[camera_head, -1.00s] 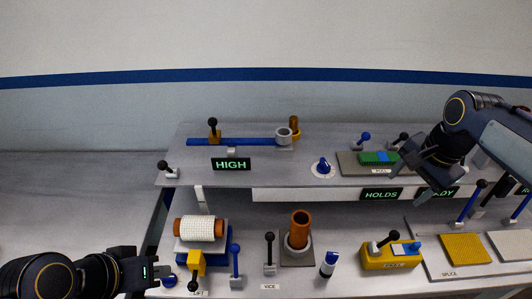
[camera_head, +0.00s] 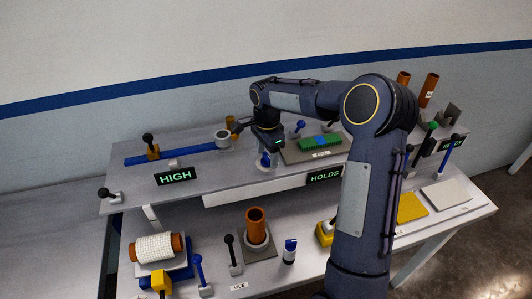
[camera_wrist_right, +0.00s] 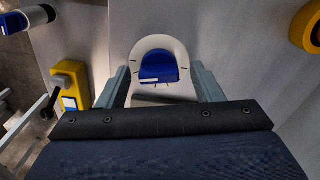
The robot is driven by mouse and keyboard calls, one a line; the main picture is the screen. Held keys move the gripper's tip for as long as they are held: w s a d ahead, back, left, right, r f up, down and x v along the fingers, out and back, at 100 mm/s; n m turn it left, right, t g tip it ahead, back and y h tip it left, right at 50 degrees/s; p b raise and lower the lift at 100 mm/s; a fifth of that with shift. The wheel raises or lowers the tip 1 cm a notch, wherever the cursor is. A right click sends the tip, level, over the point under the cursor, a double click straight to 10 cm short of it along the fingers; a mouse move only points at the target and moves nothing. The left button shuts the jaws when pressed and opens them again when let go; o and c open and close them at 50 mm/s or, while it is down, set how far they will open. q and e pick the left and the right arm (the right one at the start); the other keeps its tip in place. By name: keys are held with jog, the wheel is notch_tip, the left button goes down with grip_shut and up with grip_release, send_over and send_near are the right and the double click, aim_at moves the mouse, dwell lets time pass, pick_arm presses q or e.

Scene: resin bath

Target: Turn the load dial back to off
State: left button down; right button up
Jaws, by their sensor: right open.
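The load dial, a blue knob (camera_head: 265,161) on a round white plate, sits on the upper shelf between the HIGH sign and the green and blue block. My right gripper (camera_head: 267,149) is directly above it, pointing down, and partly hides it. In the right wrist view the blue knob (camera_wrist_right: 158,68) lies between the two open fingers (camera_wrist_right: 163,85), with the white plate around it. I cannot tell whether a finger touches the knob. The knob's exact pointer setting is not readable. My left gripper is out of view.
A blue rail (camera_head: 180,153) with a grey ring (camera_head: 222,138) is to the left. The green block (camera_head: 312,143) is close on the right. My right arm hides part of the lower bench.

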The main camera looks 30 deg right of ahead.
jog(key=shift+f, duration=0.4)
jog(key=c, duration=1)
